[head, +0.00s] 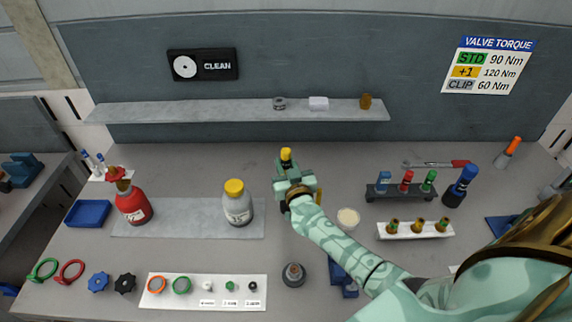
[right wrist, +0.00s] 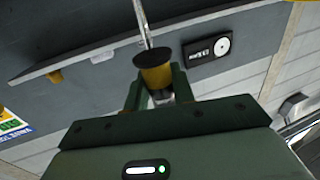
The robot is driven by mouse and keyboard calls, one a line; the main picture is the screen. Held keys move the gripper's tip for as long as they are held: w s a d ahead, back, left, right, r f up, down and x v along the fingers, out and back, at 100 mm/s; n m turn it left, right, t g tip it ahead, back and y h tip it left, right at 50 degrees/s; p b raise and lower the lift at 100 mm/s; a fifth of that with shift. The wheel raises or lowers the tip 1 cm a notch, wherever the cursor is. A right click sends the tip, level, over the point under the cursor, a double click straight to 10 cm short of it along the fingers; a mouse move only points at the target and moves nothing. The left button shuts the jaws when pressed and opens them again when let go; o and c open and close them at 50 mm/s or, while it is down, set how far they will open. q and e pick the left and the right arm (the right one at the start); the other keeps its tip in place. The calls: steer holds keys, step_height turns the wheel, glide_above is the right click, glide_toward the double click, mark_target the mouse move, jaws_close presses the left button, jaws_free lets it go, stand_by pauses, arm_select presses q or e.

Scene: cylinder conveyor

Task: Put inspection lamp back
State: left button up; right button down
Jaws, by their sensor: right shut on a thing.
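My right gripper (head: 287,172) is shut on a yellow and black thing (head: 286,155), which I take to be the inspection lamp. It is held over the middle of the bench, and its yellow top shows above the fingers. In the right wrist view the held thing (right wrist: 154,75) is a yellow cylinder with a dark cap between the fingertips (right wrist: 158,92). A thin metal rod shows beyond the cap. The fingers hide its lower part. My left gripper is not in view.
A yellow-capped bottle (head: 237,205) stands left of my gripper, and a red bottle (head: 133,204) further left. A cream-topped round pot (head: 348,218) is close right. A dark round base (head: 293,274) lies nearer. A wall shelf (head: 220,109) runs behind. Racks (head: 400,192) stand right.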

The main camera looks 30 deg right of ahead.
steer(key=shift+f+b, duration=3.35)
steer(key=shift+f, duration=1.25)
steer(key=c, duration=1.1)
jaws_free()
steer(key=shift+r, duration=0.1)
step_height(320, 180, up, 6)
steer(key=p, duration=0.7)
